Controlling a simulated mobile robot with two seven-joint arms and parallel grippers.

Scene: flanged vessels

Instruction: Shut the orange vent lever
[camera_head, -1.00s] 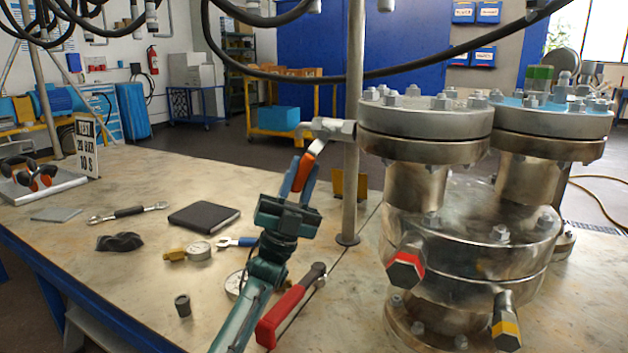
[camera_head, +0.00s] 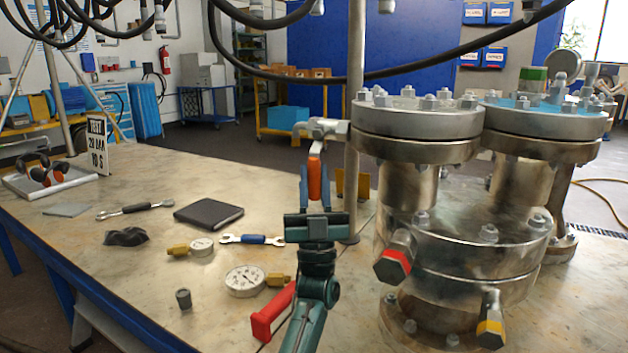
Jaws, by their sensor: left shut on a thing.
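The orange vent lever (camera_head: 314,178) hangs almost straight down from a small metal vent valve (camera_head: 327,129) on the left side of the near flanged vessel (camera_head: 418,121). My left gripper (camera_head: 315,192) comes up from below and is shut on the lever, with its blue fingers on either side of the lower part. The lever's lower end is hidden by the gripper. My right gripper is not in view.
A metal post (camera_head: 355,90) stands just right of the lever. A red-handled tool (camera_head: 272,312), a pressure gauge (camera_head: 245,281), a blue-handled wrench (camera_head: 252,239) and a black notebook (camera_head: 208,214) lie on the bench. Hoses hang overhead.

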